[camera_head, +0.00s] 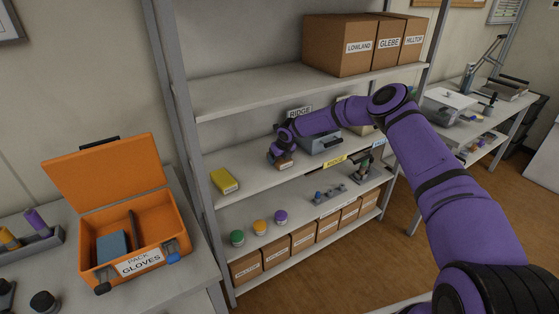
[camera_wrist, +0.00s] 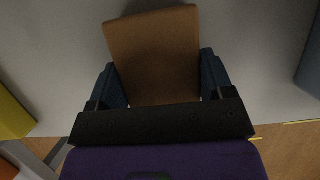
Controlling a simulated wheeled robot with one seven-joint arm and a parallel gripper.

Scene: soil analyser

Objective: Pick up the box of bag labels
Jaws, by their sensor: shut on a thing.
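A small brown box, seemingly the box of bag labels (camera_head: 286,165), is at the middle shelf and has a pale label too small to read. My gripper (camera_head: 281,155) is over it from above. In the wrist view the brown box (camera_wrist: 155,45) sits between the two blue-grey fingers of my gripper (camera_wrist: 162,82), slightly tilted in the picture. The fingers are shut on its sides. I cannot tell whether the box touches the shelf or is just above it.
The middle shelf (camera_head: 250,184) also holds a yellow box (camera_head: 224,181) to the left and a grey-blue case (camera_head: 321,143) to the right. Coloured-lid jars (camera_head: 260,227) stand on the shelf below. An open orange case (camera_head: 168,222) is on the left table.

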